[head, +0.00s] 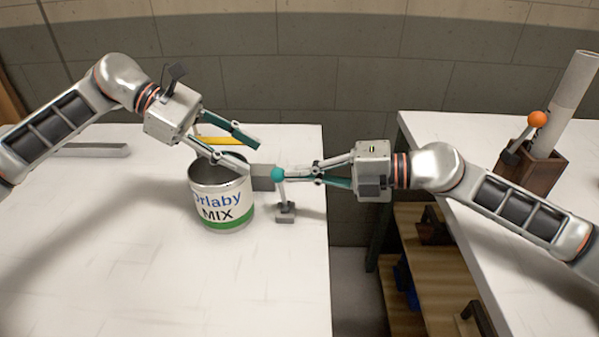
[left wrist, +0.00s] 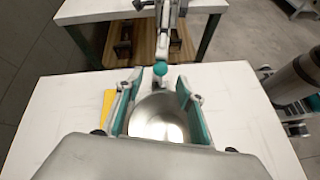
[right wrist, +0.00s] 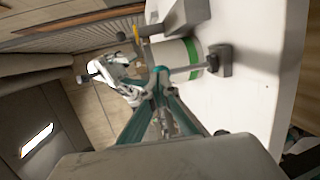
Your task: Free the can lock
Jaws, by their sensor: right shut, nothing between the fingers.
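The white paint can (head: 222,205) with a green band stands upright near the right edge of the left table. The can lock, a lever with a teal ball knob (head: 278,175) and a grey foot (head: 285,213), is at its right side. My right gripper (head: 288,174) is shut and empty, its tips at the knob; touching or just apart, I cannot tell. The knob also shows at the tips in the right wrist view (right wrist: 160,71). My left gripper (head: 251,154) is open over the can's rim, and its fingers flank the can's mouth (left wrist: 158,122) in the left wrist view.
A yellow strip (head: 222,141) lies behind the can. A grey bar (head: 95,150) lies at the far left. A gap separates the tables. The left table's front is clear.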

